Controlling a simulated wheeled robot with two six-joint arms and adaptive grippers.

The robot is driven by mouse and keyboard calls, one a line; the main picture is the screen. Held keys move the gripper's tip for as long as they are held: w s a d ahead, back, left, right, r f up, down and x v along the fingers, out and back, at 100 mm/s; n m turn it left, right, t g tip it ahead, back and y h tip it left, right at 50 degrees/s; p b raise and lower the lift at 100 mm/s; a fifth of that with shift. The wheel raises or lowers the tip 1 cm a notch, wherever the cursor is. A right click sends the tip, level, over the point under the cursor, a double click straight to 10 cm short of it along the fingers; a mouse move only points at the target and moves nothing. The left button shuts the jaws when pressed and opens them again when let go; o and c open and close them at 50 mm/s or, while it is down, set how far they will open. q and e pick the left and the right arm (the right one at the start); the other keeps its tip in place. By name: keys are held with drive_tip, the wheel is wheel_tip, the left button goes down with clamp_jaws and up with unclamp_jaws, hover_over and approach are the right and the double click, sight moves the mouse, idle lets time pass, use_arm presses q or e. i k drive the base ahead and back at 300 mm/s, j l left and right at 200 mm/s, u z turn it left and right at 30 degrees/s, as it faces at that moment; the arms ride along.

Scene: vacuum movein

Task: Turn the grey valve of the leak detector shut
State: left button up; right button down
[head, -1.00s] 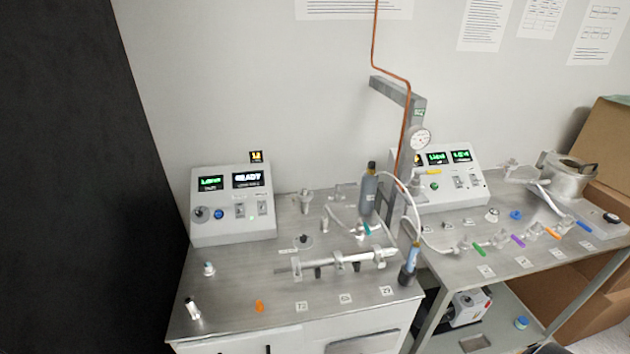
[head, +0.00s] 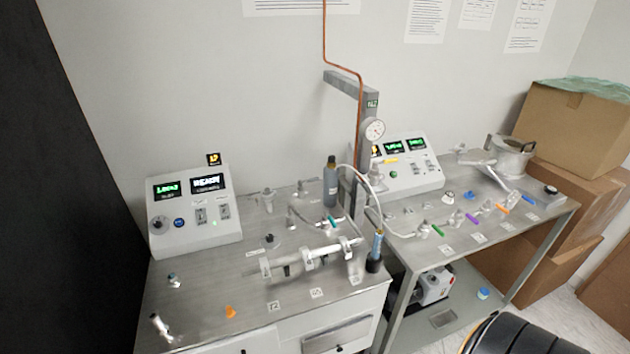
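A small dark-topped fitting (head: 270,240) stands on the bench in front of the console. A teal valve handle (head: 333,222) is near the grey bottle (head: 331,183). A silver tube assembly (head: 312,256) lies in clear clamps at the bench front. Neither of my grippers is in view.
The right bench (head: 535,212) carries a second console (head: 408,168) and coloured valve handles, including a green one (head: 437,230). Cardboard boxes (head: 572,125) stand at right. A black panel (head: 60,200) borders the left.

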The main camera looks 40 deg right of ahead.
sight(309, 181)
drive_tip(key=z, duration=1.6)
